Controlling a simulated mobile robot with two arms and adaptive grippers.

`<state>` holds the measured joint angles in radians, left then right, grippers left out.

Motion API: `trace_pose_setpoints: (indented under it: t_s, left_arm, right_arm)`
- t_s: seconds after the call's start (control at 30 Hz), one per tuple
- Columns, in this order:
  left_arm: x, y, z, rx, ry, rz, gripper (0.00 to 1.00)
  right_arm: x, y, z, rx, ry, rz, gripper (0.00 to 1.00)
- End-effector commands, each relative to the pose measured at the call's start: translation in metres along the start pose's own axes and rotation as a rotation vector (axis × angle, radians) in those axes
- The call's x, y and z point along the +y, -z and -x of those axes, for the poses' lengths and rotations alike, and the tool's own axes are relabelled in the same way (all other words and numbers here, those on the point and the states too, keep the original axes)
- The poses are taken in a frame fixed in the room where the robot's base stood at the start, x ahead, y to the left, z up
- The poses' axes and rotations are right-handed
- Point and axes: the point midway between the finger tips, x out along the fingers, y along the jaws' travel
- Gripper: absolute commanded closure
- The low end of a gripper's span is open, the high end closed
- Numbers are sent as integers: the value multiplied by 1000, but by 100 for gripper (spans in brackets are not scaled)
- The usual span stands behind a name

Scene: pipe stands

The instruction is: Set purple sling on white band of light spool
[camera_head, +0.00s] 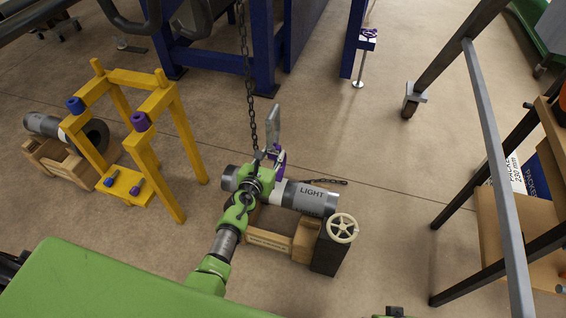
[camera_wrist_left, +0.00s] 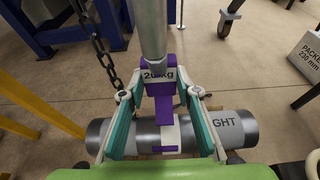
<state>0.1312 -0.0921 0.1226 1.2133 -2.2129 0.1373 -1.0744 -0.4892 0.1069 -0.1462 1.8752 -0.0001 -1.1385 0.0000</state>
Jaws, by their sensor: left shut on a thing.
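The grey light spool (camera_head: 312,199), marked LIGHT, lies on a wooden cradle (camera_head: 268,240). Its white band (camera_head: 279,190) is partly hidden by my left gripper (camera_head: 268,168). The purple sling (camera_head: 279,157) is at the gripper's fingers, at the spool's upper side. In the left wrist view my left gripper (camera_wrist_left: 162,100) is shut on the purple sling (camera_wrist_left: 163,108), which hangs between the fingers below a grey metal piece. There the sling lines up with the white band; whether it touches the band is unclear. My right gripper is not in view.
A chain (camera_head: 245,70) hangs beside the gripper. A dark block with a cream handwheel (camera_head: 342,228) stands right of the cradle. A yellow frame (camera_head: 181,130) with blue and purple collars stands left, near another grey spool (camera_head: 45,124).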

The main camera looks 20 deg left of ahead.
Motion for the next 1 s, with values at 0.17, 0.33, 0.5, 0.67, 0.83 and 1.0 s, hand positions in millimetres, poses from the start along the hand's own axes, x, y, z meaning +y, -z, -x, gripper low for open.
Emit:
trace_pose_setpoints:
  t_s: [0.17, 0.33, 0.5, 0.67, 0.83, 1.0]
  left_arm:
    - [-10, 11, -10, -3, -10, 3, 100]
    - [-11, 10, -10, -3, -11, 3, 100]
    - [-11, 10, -10, -3, -10, 3, 100]
    - [-10, 10, -10, -2, -9, 3, 100]
    - [-10, 14, -10, -1, -8, 1, 100]
    - [-10, 19, -12, -1, -8, 2, 100]
  right_arm:
    - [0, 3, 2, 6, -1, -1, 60]
    - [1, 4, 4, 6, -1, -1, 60]
    - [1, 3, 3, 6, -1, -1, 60]
    - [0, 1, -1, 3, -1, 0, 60]
    - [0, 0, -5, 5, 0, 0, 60]
    - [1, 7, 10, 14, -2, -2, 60]
